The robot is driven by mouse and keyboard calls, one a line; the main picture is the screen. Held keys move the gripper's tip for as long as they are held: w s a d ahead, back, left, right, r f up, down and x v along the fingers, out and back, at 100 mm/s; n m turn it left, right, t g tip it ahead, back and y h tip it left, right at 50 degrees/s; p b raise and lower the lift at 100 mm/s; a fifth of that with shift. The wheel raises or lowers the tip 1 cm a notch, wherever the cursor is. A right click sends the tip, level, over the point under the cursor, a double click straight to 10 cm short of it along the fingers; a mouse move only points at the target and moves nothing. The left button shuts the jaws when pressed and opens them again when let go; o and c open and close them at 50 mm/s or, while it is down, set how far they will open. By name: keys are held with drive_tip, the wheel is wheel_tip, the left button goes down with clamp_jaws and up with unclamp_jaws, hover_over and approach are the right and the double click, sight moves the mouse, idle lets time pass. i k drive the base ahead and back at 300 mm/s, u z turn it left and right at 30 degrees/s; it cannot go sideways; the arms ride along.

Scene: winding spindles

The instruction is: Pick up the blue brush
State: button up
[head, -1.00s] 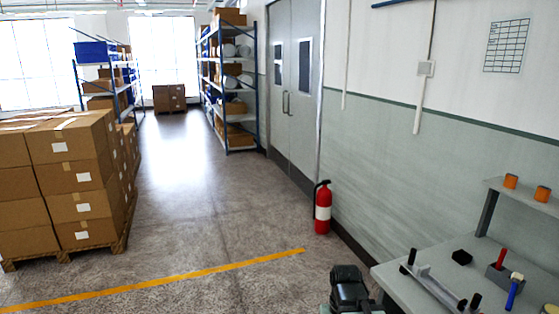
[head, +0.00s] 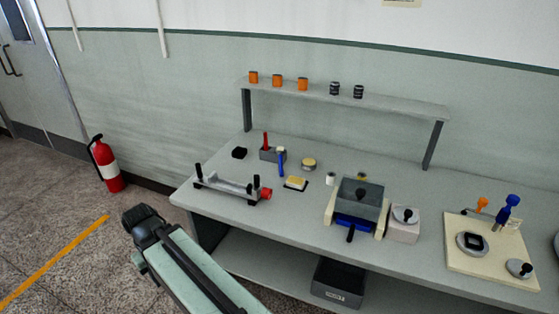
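A slim blue brush (head: 281,164) with a pale top leans upright at the front of a small grey holder (head: 268,154) on the workbench. A red-handled tool (head: 265,140) stands in the same holder. The brush is left of the bench's middle, behind a yellow-topped pad (head: 296,183). My arm shows at the bottom left, in front of the bench and well apart from the brush. I cannot make out gripper fingers in this view.
On the workbench (head: 410,255) stand a black-handled frame (head: 230,188), a grey box with blue drawer (head: 357,205) and a cream board (head: 480,262) with tools. A shelf (head: 400,104) runs behind. A fire extinguisher (head: 108,165) stands left; floor there is clear.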

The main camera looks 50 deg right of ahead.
sight(280, 149)
drive_tip(key=u, duration=2.05)
drive_tip(key=i, duration=1.9)
drive_tip(key=z, duration=3.3)
drive_tip(key=i, duration=1.05)
drive_tip(key=u, duration=0.1)
